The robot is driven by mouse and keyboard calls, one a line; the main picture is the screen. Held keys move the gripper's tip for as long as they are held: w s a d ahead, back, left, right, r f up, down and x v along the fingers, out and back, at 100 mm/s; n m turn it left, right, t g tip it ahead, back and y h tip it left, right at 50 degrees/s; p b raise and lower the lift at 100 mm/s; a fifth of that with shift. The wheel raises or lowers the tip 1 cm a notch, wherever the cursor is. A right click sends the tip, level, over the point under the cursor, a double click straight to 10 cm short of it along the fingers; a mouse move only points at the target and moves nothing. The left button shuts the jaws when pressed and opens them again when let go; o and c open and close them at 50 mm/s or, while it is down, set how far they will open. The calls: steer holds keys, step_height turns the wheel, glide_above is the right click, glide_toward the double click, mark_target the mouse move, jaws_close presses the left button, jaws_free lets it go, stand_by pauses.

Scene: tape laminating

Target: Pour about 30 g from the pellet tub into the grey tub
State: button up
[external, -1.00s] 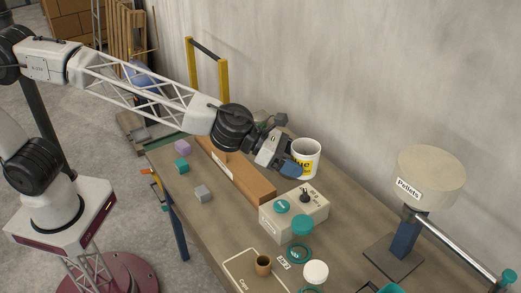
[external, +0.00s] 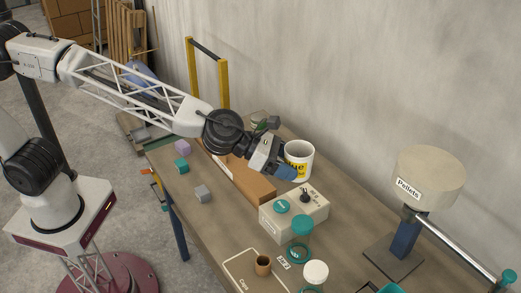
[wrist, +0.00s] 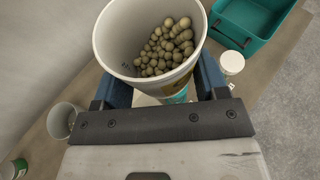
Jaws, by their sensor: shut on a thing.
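The pellet tub is a white tub with a yellow label (external: 299,160), and round tan pellets (wrist: 165,48) show inside it in the wrist view. My gripper (external: 288,172) is shut on it, with blue fingers on either side of its wall in the wrist view (wrist: 163,90). The tub looks close to upright, above the bench by the back wall. A pale grey open tub (wrist: 62,120), likely the grey tub, stands at the left in the wrist view. In the external view its place is mostly hidden behind my arm.
A beige box with a teal knob (external: 294,212) stands just in front. A Pellets dispenser (external: 430,178) stands at the right. A teal bin (wrist: 250,24) is at the upper right.

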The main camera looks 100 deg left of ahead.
steer(key=s+a+f+n+g+y, duration=0.1)
steer(key=s+a+f+n+y, duration=0.2)
steer(key=a+f, duration=0.4)
steer(key=s+a+f+n+g+y, duration=0.1)
steer(key=s+a+f+n+y, duration=0.2)
steer(key=a, duration=1.7)
steer(key=s+a+f+n+g+y, duration=0.2)
steer(key=s+a+f, duration=0.4)
steer(key=a+f, duration=0.6)
steer(key=shift+a+f+n+y, duration=0.3)
steer(key=shift+a+n+y, duration=0.1)
steer(key=shift+a+y, duration=0.6)
steer(key=shift+r, duration=0.1)
